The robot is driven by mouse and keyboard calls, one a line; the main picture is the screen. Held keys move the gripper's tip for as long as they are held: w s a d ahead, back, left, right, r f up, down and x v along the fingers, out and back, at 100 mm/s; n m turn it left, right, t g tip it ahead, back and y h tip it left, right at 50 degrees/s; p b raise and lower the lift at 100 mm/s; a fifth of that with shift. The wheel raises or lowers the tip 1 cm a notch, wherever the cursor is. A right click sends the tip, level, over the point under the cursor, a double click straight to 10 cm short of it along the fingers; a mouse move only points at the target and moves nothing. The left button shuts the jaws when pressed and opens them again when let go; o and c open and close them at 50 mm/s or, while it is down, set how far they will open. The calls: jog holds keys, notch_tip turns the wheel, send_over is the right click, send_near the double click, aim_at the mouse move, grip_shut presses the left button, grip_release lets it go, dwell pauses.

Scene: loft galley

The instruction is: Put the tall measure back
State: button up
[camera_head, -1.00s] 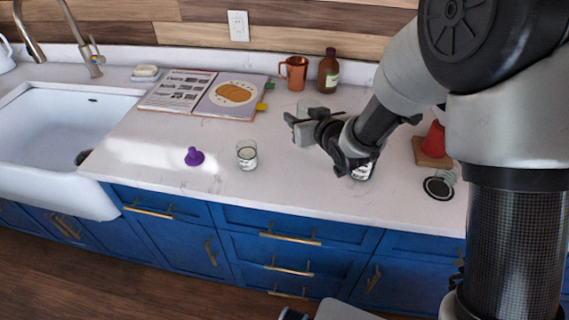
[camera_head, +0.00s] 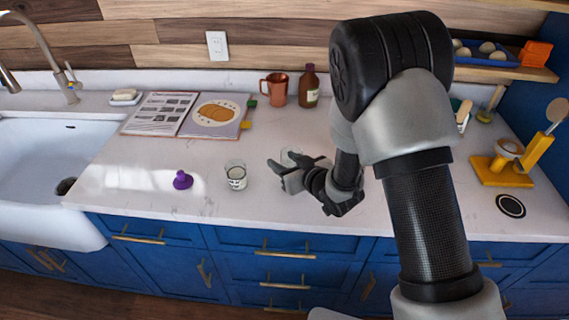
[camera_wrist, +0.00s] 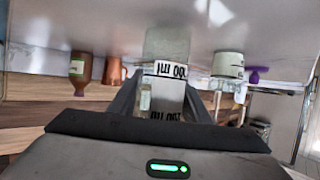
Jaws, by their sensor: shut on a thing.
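My gripper (camera_head: 283,172) is low over the middle of the counter, right of a short glass measure. In the wrist view my gripper (camera_wrist: 162,100) is shut on a clear glass measure (camera_wrist: 166,50) with black "ml" lettering; this is the tall measure. In the head view only a faint part of its glass (camera_head: 290,154) shows behind the fingers. I cannot tell whether its base touches the counter. The short glass measure (camera_head: 236,176) stands upright on the counter, apart from my gripper, and shows in the wrist view too (camera_wrist: 228,64).
A purple stopper (camera_head: 182,180) stands left of the short measure. An open cookbook (camera_head: 190,115), a copper mug (camera_head: 275,91) and a brown bottle (camera_head: 308,88) are behind. At right are a black round mark (camera_head: 510,205) and a yellow stand (camera_head: 502,172). The front-middle counter is clear.

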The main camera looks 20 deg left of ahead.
jog(key=shift+f, duration=0.45)
jog(key=shift+f, duration=0.15)
jog(key=shift+f+b, duration=0.1)
jog(key=shift+b, duration=0.2)
jog(key=o, duration=1.3)
jog(key=shift+c, duration=0.2)
jog(key=shift+r+p, duration=0.25)
jog(key=shift+p, duration=0.05)
jog(key=v, duration=1.2)
jog(key=shift+b, duration=0.45)
